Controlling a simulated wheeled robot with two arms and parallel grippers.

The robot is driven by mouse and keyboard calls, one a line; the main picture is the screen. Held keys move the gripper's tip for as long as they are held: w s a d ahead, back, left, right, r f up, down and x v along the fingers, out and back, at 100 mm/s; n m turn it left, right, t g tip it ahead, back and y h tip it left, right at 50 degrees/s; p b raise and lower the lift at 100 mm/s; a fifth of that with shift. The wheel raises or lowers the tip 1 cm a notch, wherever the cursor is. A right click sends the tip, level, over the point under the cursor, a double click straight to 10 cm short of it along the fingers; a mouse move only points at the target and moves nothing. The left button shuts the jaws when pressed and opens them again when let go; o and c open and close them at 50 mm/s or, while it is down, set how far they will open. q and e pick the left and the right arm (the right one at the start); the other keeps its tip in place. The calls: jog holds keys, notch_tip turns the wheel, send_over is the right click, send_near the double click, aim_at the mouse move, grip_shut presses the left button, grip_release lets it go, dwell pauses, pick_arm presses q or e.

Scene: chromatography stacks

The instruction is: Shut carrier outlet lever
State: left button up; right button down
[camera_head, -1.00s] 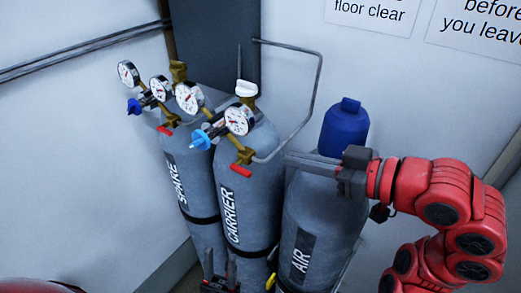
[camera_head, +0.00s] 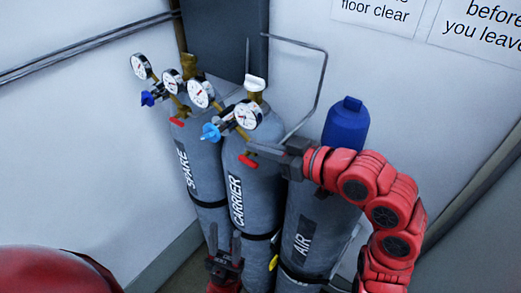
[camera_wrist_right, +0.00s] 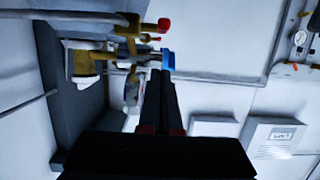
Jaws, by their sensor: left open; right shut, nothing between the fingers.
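The carrier cylinder (camera_head: 237,160) stands between the spare and air cylinders. Its red outlet lever (camera_head: 249,160) sits under the carrier regulator gauge (camera_head: 247,115), with a light-blue knob (camera_head: 210,132) to the left. My right gripper (camera_head: 254,148) is shut and empty, its tip just above and beside the red lever in the picture; I cannot tell whether they touch. In the right wrist view the shut fingers (camera_wrist_right: 160,85) point towards the blue knob (camera_wrist_right: 168,60), and a red lever (camera_wrist_right: 163,26) shows above them. My left gripper (camera_head: 225,248) is open and empty, low in front of the carrier cylinder.
The spare cylinder (camera_head: 200,160) has a similar red lever (camera_head: 177,122) and a dark-blue knob (camera_head: 148,99). A grey pipe (camera_head: 322,75) runs up behind the cylinders. Open wall lies to the left.

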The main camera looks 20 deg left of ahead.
aim_at(248, 162)
notch_tip(248, 162, down, 4)
jog(key=shift+d+r+p, duration=0.1)
jog(key=shift+p, duration=0.65)
